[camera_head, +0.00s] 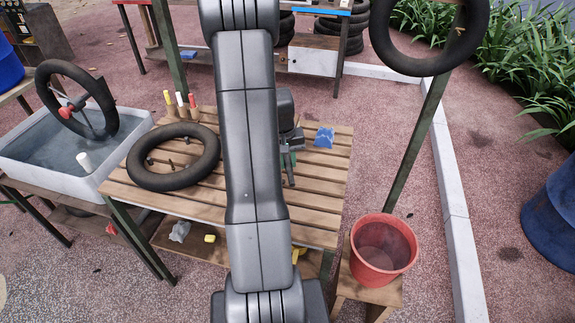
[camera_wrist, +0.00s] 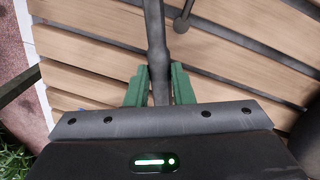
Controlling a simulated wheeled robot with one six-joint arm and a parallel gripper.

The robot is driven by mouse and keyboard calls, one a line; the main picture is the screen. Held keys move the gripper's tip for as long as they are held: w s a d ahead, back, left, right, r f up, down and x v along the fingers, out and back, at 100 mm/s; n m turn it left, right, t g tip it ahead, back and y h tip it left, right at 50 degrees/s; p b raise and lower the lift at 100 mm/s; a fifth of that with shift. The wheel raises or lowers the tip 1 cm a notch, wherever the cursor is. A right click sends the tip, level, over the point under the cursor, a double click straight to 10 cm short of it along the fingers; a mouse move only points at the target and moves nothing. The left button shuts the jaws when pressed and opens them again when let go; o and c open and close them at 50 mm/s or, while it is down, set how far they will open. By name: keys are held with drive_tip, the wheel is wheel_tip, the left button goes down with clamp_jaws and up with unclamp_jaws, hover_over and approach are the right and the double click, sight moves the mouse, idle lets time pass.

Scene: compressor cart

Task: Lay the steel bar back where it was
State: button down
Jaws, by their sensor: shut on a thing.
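My gripper (camera_wrist: 162,72) has its green fingers shut on a dark steel bar (camera_wrist: 155,28) in the wrist view. The bar runs between the fingers and out past their tips to the top edge of the picture. Behind it are the wooden slats of the table (camera_wrist: 95,60). In the head view my gripper (camera_head: 288,160) is over the right half of the slatted table (camera_head: 320,185), partly hidden by my arm. I cannot tell whether the bar touches the slats.
A black inner tube (camera_head: 174,178) lies on the table's left. Several coloured markers (camera_head: 181,100) stand at its back edge, and a blue object (camera_head: 324,137) sits at the back right. A red bucket (camera_head: 372,268) stands front right. A dark knobbed rod (camera_wrist: 182,22) lies near the bar.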

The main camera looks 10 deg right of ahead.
drive_tip(key=shift+f, duration=1.15)
drive_tip(key=shift+f, duration=0.2)
drive_tip(key=c, duration=1.3)
unclamp_jaws()
drive_tip(key=shift+o, duration=0.2)
drive_tip(key=shift+r, duration=0.1)
wheel_tip(320, 180, up, 12)
drive_tip(key=a, duration=0.1)
drive_tip(key=shift+a, duration=0.1)
